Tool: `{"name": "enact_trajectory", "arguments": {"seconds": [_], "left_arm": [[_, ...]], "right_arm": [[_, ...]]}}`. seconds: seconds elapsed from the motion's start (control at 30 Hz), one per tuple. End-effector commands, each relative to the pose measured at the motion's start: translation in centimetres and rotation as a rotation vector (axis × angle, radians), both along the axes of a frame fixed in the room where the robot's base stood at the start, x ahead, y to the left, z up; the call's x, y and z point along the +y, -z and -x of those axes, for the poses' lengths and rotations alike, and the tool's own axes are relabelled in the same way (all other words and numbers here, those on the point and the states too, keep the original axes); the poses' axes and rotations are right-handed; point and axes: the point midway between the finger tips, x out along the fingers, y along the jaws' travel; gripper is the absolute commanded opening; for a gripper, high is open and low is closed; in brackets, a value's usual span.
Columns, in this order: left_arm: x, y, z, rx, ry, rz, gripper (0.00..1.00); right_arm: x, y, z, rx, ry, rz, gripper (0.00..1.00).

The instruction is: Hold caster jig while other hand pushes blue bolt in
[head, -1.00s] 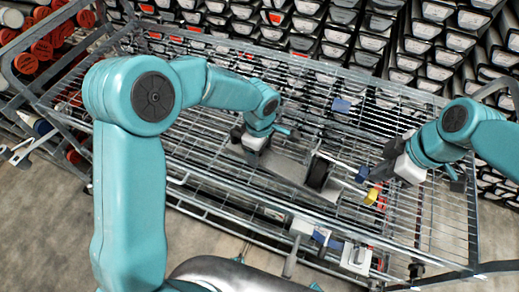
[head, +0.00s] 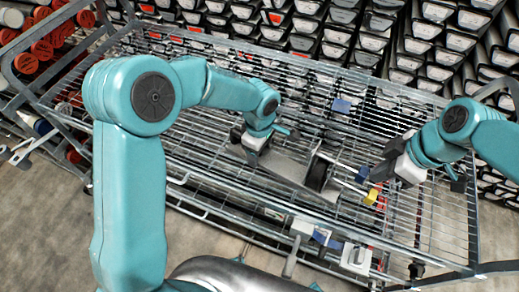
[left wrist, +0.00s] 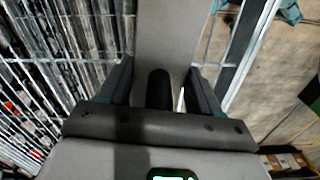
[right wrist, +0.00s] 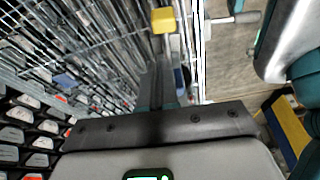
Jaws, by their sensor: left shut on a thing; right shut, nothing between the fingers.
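The caster jig is a flat grey plate (head: 285,172) with a black wheel (head: 317,173) at its right end, lying on the wire cart. My left gripper (head: 252,154) is shut on the plate's left end. In the left wrist view the plate (left wrist: 172,35) runs between my left fingers (left wrist: 160,90). A small blue piece, seemingly the blue bolt (head: 362,174), is to the right of the wheel. My right gripper (head: 378,172) is shut and empty, close to the blue piece; I cannot tell whether they touch. In the right wrist view its closed fingers (right wrist: 158,85) partly hide a blue piece (right wrist: 179,78).
A yellow block (head: 372,196) sits just below my right fingertips and also shows in the right wrist view (right wrist: 163,20). Another blue block (head: 341,105) is farther back on the cart. The cart's wire rim (head: 340,232) runs along the front.

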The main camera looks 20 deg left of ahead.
Motion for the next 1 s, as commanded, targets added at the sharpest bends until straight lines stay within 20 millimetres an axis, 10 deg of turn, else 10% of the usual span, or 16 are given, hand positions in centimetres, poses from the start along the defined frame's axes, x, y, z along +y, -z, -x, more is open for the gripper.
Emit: {"name": "enact_trajectory", "arguments": {"seconds": [1.0], "left_arm": [[0.0, -0.1, 0.0, -0.002, 0.000, 0.000, 0.03]], "right_arm": [[-1.2, -2.0, 0.1, -0.003, 0.001, -0.001, 0.00]]}}
